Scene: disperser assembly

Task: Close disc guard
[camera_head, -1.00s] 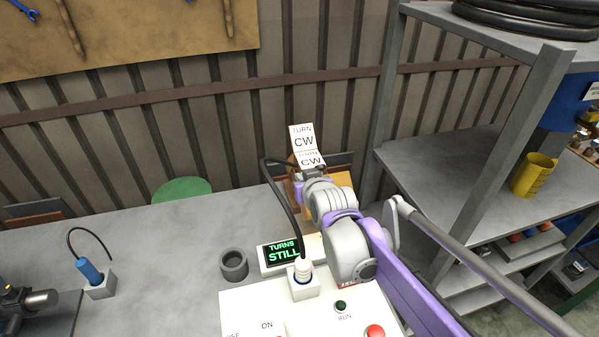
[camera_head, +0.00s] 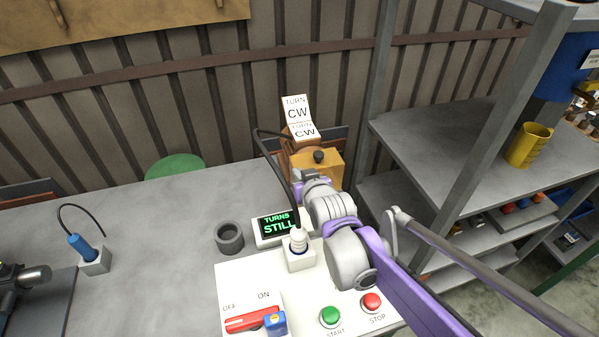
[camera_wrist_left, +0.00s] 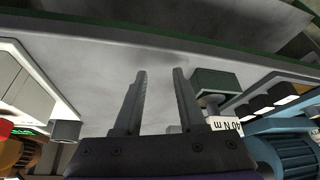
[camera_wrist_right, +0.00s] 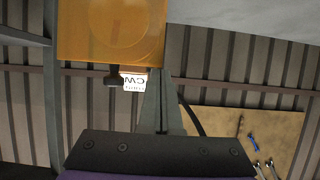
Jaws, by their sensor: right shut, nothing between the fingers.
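The disc guard is a see-through amber box (camera_head: 325,166) with a black knob (camera_head: 318,157) on it, at the back of the bench. Whether it is fully closed cannot be told. In the right wrist view the guard (camera_wrist_right: 110,32) fills the upper middle, with a round shape showing through it and the knob (camera_wrist_right: 115,78) at its edge. My right gripper (camera_head: 303,174) is shut and empty, close to the guard's left front; its fingertips (camera_wrist_right: 160,74) appear beside the guard's edge, and contact is unclear. My left gripper (camera_wrist_left: 160,75) is open and empty, away from the guard.
A white control panel (camera_head: 235,285) with a red switch and START and STOP buttons is in front. A display (camera_head: 278,226) reads "TURNS STILL". White CW cards (camera_head: 297,111) stand behind the guard. A grey ring (camera_head: 230,237) lies left of the display; the bench beyond is mostly clear.

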